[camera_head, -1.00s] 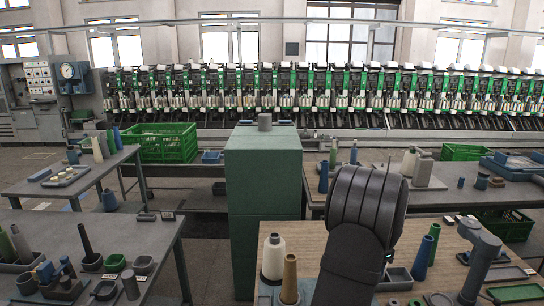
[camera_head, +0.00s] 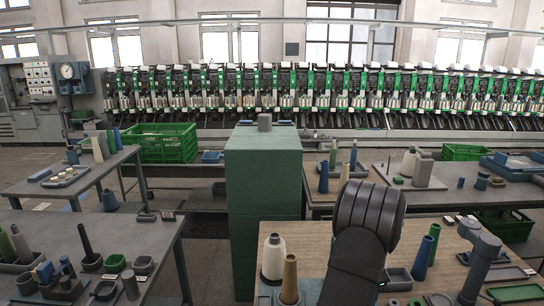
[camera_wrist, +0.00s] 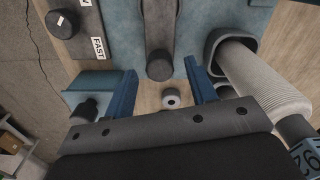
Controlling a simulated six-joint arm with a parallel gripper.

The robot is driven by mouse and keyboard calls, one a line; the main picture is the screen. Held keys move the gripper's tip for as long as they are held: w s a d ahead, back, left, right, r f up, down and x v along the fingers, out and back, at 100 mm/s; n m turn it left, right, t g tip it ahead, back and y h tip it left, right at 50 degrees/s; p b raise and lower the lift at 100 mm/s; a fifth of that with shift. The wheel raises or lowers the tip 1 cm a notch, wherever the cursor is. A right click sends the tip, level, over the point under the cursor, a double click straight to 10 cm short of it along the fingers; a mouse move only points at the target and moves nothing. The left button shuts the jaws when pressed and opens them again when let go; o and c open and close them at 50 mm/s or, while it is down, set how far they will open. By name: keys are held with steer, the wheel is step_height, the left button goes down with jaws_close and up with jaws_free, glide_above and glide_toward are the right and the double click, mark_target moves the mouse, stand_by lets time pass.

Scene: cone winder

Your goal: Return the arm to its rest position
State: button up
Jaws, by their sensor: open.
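My gripper (camera_wrist: 163,92) shows in the wrist view as two blue fingers spread apart, with nothing held between them. A small grey ring-shaped piece (camera_wrist: 171,97) shows between the fingertips, on or above the wooden surface; I cannot tell how far below. In the head view my dark arm stands over the wooden table (camera_head: 315,238) at the front right, and the gripper itself is hidden. A cream yarn cone (camera_head: 273,257) and a tan tube (camera_head: 290,278) stand left of the arm.
A ribbed pale cone (camera_wrist: 268,85) lies close right of the fingers. A knob box labelled FAST (camera_wrist: 80,25) is at upper left. A green cabinet (camera_head: 263,170) stands behind the table's left side.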

step_height(320, 180, down, 2)
steer(key=shift+f, duration=0.1)
steer(key=d+r, duration=0.1)
steer(key=d, duration=0.5)
step_height(320, 180, up, 17)
steer(key=w+a+f+m+g+h, duration=0.1)
steer(key=w+a+f+m+h, duration=0.2)
steer(key=a+f, duration=0.8)
steer(key=shift+w+a, duration=0.8)
steer(key=shift+w, duration=0.05)
steer(key=o, duration=1.1)
steer(key=shift+c, duration=0.2)
steer(key=s+a+r+y, duration=0.2)
steer(key=s+a+r, duration=0.5)
steer(key=a, duration=0.3)
steer(key=s+a+r+y, duration=0.2)
steer(key=s+a+r, duration=0.5)
steer(key=a, duration=0.3)
step_height(320, 180, down, 9)
steer(key=shift+s+a+f, duration=0.15)
steer(key=shift+s+a, duration=0.1)
steer(key=shift+a, duration=0.1)
